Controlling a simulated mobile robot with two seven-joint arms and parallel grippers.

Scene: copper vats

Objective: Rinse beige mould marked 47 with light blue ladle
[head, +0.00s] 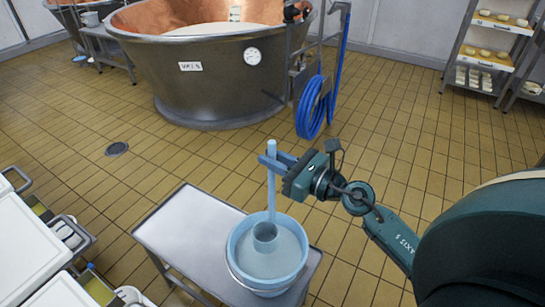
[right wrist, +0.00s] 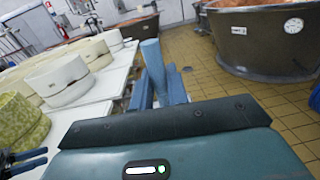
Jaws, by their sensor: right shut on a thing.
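The light blue ladle (head: 271,190) stands upright, its cup (head: 265,234) inside a light blue bucket (head: 235,262) of pale liquid. My right gripper (head: 274,166) is shut on the upper part of its handle, which also shows in the right wrist view (right wrist: 152,58). Several pale cream moulds (right wrist: 58,82) stand on a white table at the left of the right wrist view. No number 47 can be read on any of them. My left gripper (right wrist: 28,162) shows partly at that view's lower left edge, its blue fingers apart.
The bucket stands on a small grey metal table (head: 185,229). A green mottled block (right wrist: 18,122) is at the wrist view's left. Behind are a copper vat (head: 205,75) and a coiled blue hose (head: 314,106).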

